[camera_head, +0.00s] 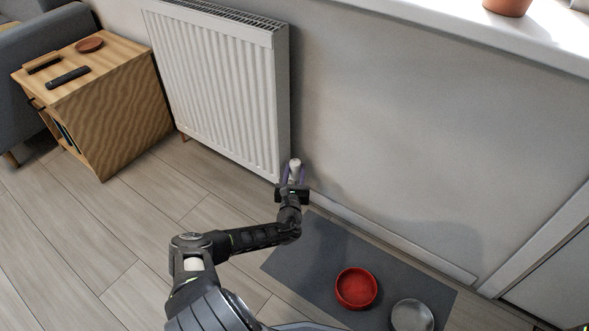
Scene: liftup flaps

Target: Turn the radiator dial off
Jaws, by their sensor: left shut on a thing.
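The white ribbed radiator (215,85) is mounted on the wall at the upper middle. A small white dial (295,164) shows at its lower right corner. My left gripper (293,176) is at the dial, with its fingers on either side of it and shut on it. The gripper's body covers the lower part of the dial, so its setting and markings cannot be read. My right gripper is not in view.
A wooden side table (110,95) with a black remote (68,78) and a brown dish (89,45) stands left. A grey mat (305,262) with a red bowl (356,288) and a metal bowl (412,316) lies below the gripper. A windowsill (480,25) juts out above.

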